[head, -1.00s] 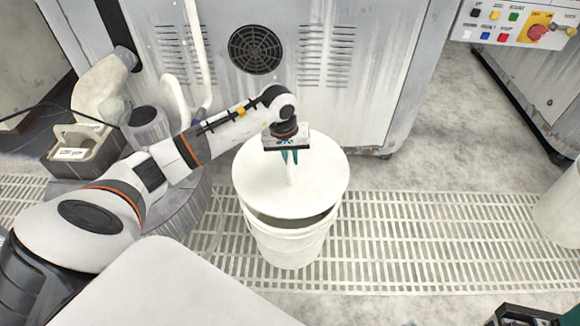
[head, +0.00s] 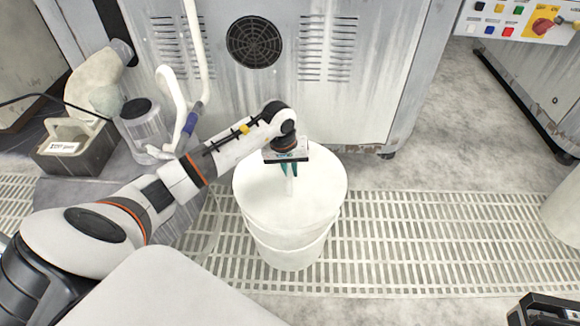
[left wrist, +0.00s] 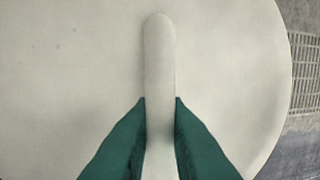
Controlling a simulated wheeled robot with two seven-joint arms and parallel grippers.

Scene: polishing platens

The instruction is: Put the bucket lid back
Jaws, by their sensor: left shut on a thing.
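The round white bucket lid (head: 318,190) lies over the mouth of the white bucket (head: 290,250) in the head view. No dark gap shows along the front rim; the back of the rim is hidden. My left gripper (head: 289,168) is above the lid, shut on its upright handle. In the left wrist view the green fingertips (left wrist: 160,105) sit on both sides of the lid handle (left wrist: 159,55), with the lid (left wrist: 70,70) filling most of the picture.
The bucket stands on a pale floor grating (head: 430,240). A grey machine cabinet (head: 330,100) is close behind it. A bin with a labelled sign (head: 75,148) and a jar (head: 145,130) stand at left. Another white container (head: 565,215) is at the right edge. The grating between is clear.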

